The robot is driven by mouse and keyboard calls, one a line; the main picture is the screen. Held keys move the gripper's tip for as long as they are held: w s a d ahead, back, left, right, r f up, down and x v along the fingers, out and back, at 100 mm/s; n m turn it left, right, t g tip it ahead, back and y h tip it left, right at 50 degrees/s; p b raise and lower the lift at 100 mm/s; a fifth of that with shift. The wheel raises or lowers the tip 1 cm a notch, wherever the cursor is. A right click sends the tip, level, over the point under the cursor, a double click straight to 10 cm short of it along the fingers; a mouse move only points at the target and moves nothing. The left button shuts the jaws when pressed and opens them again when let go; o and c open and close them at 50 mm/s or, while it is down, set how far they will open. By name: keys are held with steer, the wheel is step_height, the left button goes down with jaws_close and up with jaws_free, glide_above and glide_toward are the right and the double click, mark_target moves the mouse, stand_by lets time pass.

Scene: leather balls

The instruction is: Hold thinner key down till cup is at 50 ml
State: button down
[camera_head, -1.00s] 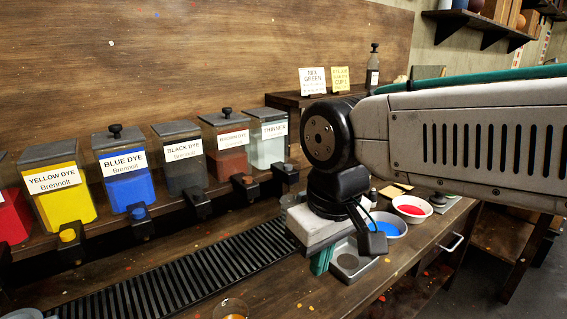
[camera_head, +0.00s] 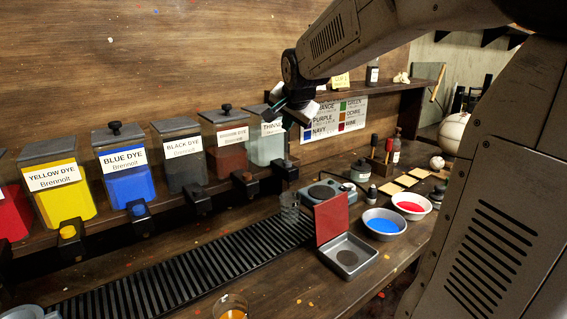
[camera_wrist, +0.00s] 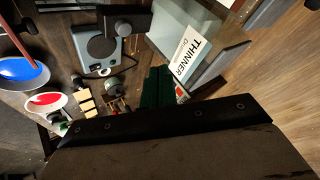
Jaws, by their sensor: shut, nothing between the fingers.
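The thinner tank (camera_head: 267,145) is the clear one at the right end of the dye row, and its label is partly hidden by my gripper. Its dark tap and key (camera_head: 285,170) sit at the front below it. A clear glass cup (camera_head: 289,207) stands below that tap at the right end of the slatted grate; its level cannot be read. My gripper (camera_head: 277,112) is high in front of the tank's upper part, above the key and apart from it. In the wrist view its green fingers (camera_wrist: 157,87) are shut and empty, beside the THINNER label (camera_wrist: 190,55).
Yellow, blue, black and brown dye tanks line the shelf to the left. A grey device (camera_head: 325,192), a tin with a raised red lid (camera_head: 332,218), and bowls of blue (camera_head: 384,224) and red (camera_head: 411,206) stand right. An amber cup (camera_head: 231,307) is in front.

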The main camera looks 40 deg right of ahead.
mark_target(289, 163)
steer(key=shift+w+d+r+m, duration=0.2)
steer(key=shift+w+d+m, duration=0.1)
steer(key=shift+w+d, duration=0.4)
steer(key=shift+f, duration=0.1)
steer(key=shift+f, duration=4.35)
steer(key=shift+f, duration=0.4)
steer(key=shift+f, duration=0.55)
steer(key=shift+r, duration=0.1)
stand_by(0.4)
steer(key=shift+r, duration=0.9)
